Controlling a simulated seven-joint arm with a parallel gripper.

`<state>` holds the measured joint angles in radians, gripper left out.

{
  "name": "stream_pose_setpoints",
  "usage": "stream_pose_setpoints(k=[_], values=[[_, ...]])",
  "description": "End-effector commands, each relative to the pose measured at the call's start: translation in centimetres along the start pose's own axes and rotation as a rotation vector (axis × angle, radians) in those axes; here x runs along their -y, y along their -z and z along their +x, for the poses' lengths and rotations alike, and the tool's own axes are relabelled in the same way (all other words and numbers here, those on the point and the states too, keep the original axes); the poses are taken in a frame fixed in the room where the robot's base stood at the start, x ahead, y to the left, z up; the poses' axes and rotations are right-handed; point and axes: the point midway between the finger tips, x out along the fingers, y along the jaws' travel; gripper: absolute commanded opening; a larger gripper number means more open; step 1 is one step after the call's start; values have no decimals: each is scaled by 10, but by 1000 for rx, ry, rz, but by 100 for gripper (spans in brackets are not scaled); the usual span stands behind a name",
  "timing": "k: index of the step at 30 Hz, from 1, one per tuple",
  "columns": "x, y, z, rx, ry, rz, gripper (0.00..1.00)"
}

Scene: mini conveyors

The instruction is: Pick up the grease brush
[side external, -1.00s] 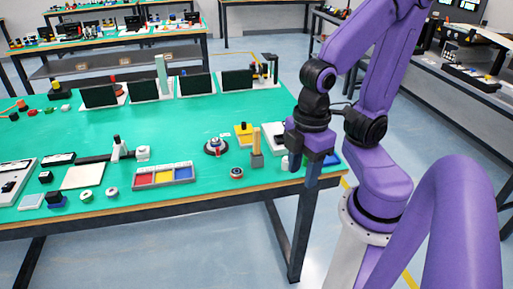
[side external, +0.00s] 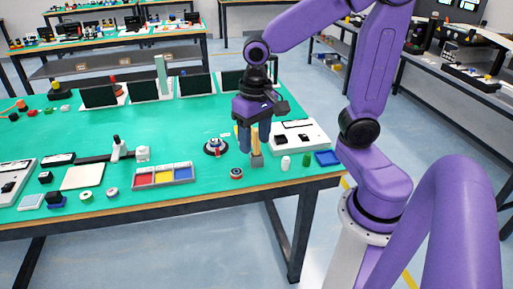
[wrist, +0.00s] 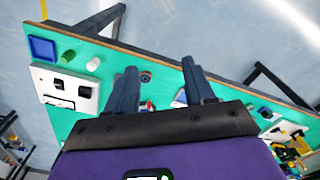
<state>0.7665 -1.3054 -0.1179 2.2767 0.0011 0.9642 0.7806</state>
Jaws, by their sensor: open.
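What looks like the grease brush (side external: 257,160) stands upright near the front edge of the green table in the side view, with a tan handle above a grey block-like lower end. My gripper (side external: 257,146) points down at the handle, its open fingers appearing on either side of it. I cannot tell from this view whether the handle is truly between the fingers or whether they touch it. In the wrist view my gripper (wrist: 160,80) is open with nothing clearly held. I cannot make out the brush there.
A round dark part (side external: 236,173) and a red-and-white round device (side external: 215,147) lie left of the brush. A white cylinder (side external: 285,163), a green cylinder (side external: 307,159), a blue tray (side external: 327,158) and a white panel (side external: 312,132) are to the right. A three-colour tray (side external: 163,176) is farther left.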

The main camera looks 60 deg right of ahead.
Motion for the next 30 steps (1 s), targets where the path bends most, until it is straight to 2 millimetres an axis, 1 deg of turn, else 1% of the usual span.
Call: stream_pose_setpoints(k=[1,5,8,12,14,18,21,24,27,30], values=[[-4,14,-1,0,-2,123,53],[-19,48,-2,1,-6,447,53],[-33,72,-4,0,-9,694,53],[-59,103,-5,-2,-12,1043,53],[-73,115,-5,-2,-13,1192,53],[-107,139,-5,-3,-18,1537,53],[-131,152,-5,-4,-19,1757,53],[-151,160,-5,-5,-20,1931,53],[-164,164,-5,-6,-22,2046,53],[-171,165,-4,-6,-22,2103,53]])
